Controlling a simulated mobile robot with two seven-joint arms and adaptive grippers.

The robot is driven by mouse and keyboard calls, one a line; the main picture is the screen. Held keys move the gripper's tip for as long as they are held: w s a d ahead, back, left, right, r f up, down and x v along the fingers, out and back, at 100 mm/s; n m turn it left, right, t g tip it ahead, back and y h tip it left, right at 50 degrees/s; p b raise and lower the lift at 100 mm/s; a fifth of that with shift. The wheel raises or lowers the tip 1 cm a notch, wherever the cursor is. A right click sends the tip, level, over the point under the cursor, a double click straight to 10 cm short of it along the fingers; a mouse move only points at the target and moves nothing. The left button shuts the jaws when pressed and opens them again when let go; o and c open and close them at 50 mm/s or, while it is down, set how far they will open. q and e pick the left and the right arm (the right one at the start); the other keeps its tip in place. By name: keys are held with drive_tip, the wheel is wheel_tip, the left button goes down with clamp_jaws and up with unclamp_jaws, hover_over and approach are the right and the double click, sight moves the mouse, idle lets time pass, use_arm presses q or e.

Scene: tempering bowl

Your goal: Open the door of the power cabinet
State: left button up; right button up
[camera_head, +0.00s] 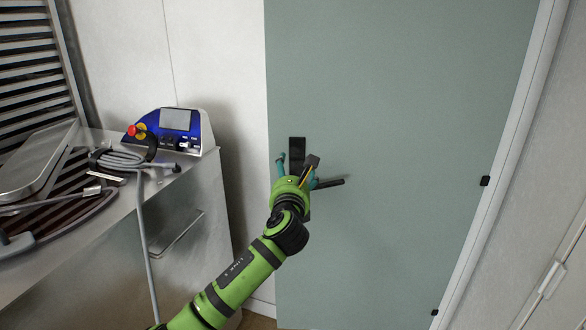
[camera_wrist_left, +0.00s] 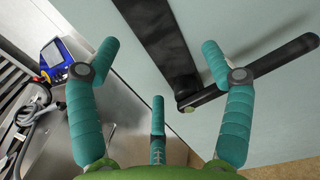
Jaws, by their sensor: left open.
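The door (camera_head: 400,120) is a tall grey-green panel that looks shut, with its left edge along a white wall. A black handle plate (camera_head: 297,148) and a black lever (camera_head: 330,183) sit near that edge. In the left wrist view, the plate (camera_wrist_left: 160,40) and the lever (camera_wrist_left: 265,65) show beyond my fingers, with the lever reaching right. My left gripper (camera_head: 297,172) is at the handle, its teal fingers spread and empty. In the wrist view, the gripper (camera_wrist_left: 159,68) has its right finger overlapping the lever; I cannot tell if they touch. My right gripper is not in view.
A metal counter (camera_head: 105,225) stands left of the door. It holds a blue control box (camera_head: 175,130) with a red button and a coiled grey cable (camera_head: 120,158). Black hinges (camera_head: 485,181) line the door's right edge. A white panel with a handle (camera_head: 551,279) is at lower right.

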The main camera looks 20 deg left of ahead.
use_arm(q)
drive_tip(key=shift+x, duration=1.05)
clamp_jaws()
drive_tip(key=shift+s+f, duration=0.1)
